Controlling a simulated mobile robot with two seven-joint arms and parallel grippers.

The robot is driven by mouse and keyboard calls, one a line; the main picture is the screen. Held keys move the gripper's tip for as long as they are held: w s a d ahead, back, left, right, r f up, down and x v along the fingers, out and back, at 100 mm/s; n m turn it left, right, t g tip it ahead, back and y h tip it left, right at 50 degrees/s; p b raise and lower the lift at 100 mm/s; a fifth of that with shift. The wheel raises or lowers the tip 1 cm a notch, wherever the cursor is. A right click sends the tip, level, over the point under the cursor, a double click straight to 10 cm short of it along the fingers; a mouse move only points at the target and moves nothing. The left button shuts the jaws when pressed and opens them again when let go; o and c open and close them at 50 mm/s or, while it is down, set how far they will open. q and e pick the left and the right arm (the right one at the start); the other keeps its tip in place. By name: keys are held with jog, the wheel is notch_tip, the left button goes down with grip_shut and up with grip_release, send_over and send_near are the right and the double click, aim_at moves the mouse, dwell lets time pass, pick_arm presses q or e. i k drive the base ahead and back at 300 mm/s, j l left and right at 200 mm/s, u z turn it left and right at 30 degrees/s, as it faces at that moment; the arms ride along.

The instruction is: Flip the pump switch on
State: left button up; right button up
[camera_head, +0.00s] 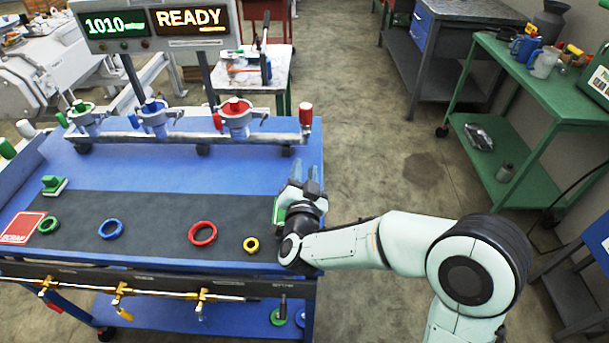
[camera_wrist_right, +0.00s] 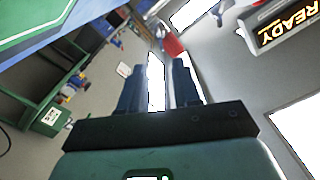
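A red-handled lever (camera_head: 305,114) stands upright at the right end of the rail on the blue bench (camera_head: 150,262); no label shows whether it is the pump switch. A red part (camera_wrist_right: 173,43) appears beyond my fingers in the right wrist view; it may be the same handle. My right gripper (camera_head: 305,174) is above the right end of the bench, nearer than the lever and apart from it, fingers pointing towards the back. Its fingers (camera_wrist_right: 158,68) are spread with nothing between them. A display (camera_head: 157,22) behind the rail reads 1010 and READY. My left gripper is not visible.
A red SCRAP plate (camera_head: 22,228) lies at left.

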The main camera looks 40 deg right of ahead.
aim_at(283, 304)
jog(key=k+j, duration=0.75)
jog(key=j, duration=0.2)
